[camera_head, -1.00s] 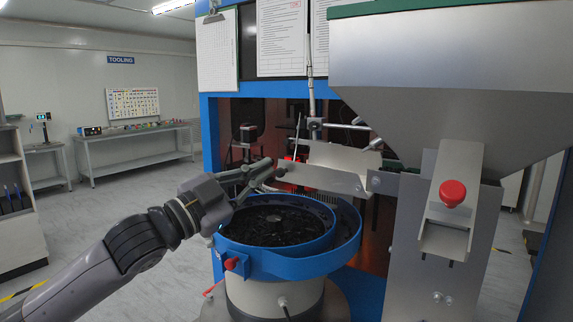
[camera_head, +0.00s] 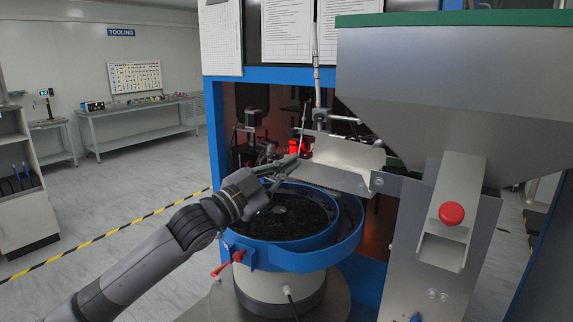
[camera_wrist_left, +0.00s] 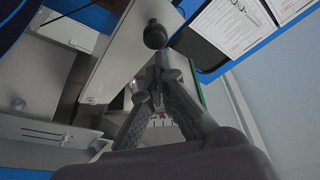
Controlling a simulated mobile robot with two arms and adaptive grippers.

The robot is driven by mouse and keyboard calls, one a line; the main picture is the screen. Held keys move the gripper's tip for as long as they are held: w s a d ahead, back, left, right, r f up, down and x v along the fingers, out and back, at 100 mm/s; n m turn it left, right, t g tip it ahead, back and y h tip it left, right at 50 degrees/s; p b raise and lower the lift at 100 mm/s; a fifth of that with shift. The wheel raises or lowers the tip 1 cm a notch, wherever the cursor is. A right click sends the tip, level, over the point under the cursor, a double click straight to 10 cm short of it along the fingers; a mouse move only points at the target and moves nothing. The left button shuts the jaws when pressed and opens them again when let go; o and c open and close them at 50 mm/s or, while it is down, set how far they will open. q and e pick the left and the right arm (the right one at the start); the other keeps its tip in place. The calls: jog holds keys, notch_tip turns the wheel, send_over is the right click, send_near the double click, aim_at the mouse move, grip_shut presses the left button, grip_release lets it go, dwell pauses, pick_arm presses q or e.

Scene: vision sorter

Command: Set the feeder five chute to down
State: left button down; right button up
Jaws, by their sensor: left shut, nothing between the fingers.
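A sloped metal chute (camera_head: 448,225) with a red knob (camera_head: 451,213) hangs below the big hopper at the right in the head view. I see no number on it, so I cannot tell whether it is feeder five. My left gripper (camera_head: 296,161) is shut and empty above the blue bowl, well left of the red knob. Its tips are close to a bent metal tray (camera_head: 345,160); I cannot tell whether they touch. In the left wrist view the shut fingers (camera_wrist_left: 170,62) are just below a dark round knob (camera_wrist_left: 155,35). My right gripper is out of view.
A blue-rimmed bowl (camera_head: 350,232) of dark parts stands under my left gripper, with a small red lever (camera_head: 222,269) on its near left side. The grey hopper (camera_head: 450,90) fills the upper right. The floor at the left (camera_head: 120,210) is clear.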

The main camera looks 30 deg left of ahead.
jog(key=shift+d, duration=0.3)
